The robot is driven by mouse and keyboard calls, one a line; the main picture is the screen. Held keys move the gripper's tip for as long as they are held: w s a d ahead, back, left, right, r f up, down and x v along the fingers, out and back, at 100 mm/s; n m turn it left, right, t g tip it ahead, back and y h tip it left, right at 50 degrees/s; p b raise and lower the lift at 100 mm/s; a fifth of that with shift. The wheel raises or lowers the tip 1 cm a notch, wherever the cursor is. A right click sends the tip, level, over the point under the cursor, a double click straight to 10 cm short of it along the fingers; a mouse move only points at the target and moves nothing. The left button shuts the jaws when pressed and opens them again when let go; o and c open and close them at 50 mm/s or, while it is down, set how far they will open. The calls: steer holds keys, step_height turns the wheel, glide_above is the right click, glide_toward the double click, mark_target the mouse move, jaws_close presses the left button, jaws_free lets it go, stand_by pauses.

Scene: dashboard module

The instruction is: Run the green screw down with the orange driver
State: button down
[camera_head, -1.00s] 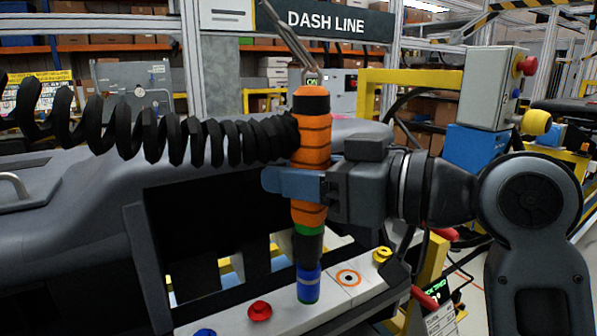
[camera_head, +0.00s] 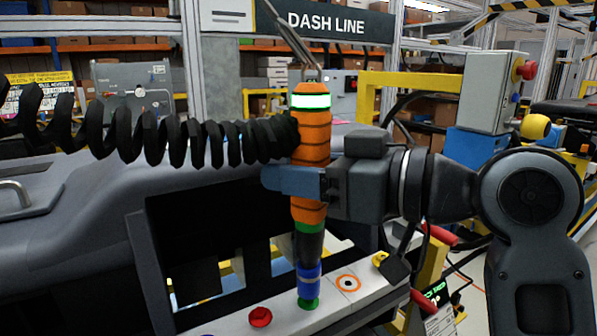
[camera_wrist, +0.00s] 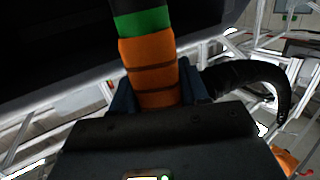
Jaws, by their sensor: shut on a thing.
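The orange driver (camera_head: 311,140) is upright, with black bands, a green ring and a dark nose ending in a blue sleeve. A whitish-green band near its top is lit. My gripper (camera_head: 290,183) is shut on the driver's orange body, its blue fingers around it. In the wrist view the orange driver (camera_wrist: 152,75) sits between the fingers, with its green ring above. The green screw (camera_head: 308,304) shows as a green rim on the pale strip under the blue sleeve. The sleeve covers most of the screw, and I cannot see its seating.
A red screw (camera_head: 260,317) stands left on the pale strip (camera_head: 330,300); an orange-ringed target (camera_head: 348,283) and a yellow screw (camera_head: 380,259) are to the right. A black coiled hose (camera_head: 180,140) runs left from the driver. The dark dashboard (camera_head: 90,200) lies behind.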

mark_target(300, 131)
steer(key=shift+r+p, duration=1.5)
steer(key=shift+r, duration=0.75)
